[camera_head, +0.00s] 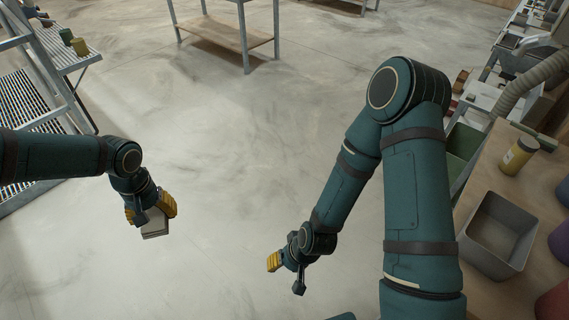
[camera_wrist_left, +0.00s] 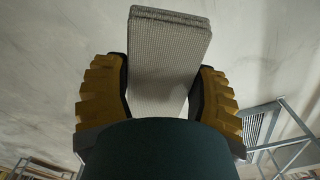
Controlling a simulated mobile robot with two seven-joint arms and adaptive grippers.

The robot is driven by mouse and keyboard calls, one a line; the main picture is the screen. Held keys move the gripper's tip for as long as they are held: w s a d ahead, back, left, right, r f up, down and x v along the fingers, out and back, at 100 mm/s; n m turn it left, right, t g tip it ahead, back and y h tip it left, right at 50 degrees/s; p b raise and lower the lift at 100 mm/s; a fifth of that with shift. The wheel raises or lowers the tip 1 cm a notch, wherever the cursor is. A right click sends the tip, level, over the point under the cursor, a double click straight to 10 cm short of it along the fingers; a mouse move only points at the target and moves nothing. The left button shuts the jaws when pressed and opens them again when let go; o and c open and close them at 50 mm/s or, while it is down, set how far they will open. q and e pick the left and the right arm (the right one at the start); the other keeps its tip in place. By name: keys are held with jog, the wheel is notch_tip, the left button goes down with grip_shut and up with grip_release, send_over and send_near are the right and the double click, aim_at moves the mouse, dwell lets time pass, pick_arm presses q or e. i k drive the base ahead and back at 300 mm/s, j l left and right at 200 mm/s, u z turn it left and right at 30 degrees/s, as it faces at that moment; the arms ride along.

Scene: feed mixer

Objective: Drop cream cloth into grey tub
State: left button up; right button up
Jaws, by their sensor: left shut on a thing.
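My left gripper (camera_head: 152,212) is shut on a folded cream cloth (camera_head: 155,226) and holds it over open floor at the left of the head view. In the left wrist view the cloth (camera_wrist_left: 168,55) looks greyish and sticks out between the two yellow-padded fingers of the gripper (camera_wrist_left: 160,95). The grey tub (camera_head: 498,236) stands at the right of the head view, open at the top, with nothing seen inside. The left gripper is far from it. My right gripper (camera_head: 287,266) hangs over the floor in the lower middle; its fingers are too small and turned to judge.
The tub stands on a wooden bench (camera_head: 545,265) with a yellow jar (camera_head: 519,155) and dark purple containers at its right edge. A green bin (camera_head: 463,148) is beside the bench. Metal stairs (camera_head: 30,115) stand at left, a table (camera_head: 225,32) at the back. The middle floor is clear.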

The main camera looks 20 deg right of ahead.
aim_at(480, 237)
jog(key=j+z, duration=0.1)
jog(key=z, duration=0.3)
jog(key=j+z, duration=0.1)
jog(key=z, duration=0.35)
jog(key=j+z, duration=0.1)
jog(key=z, duration=0.3)
jog(key=k, duration=0.05)
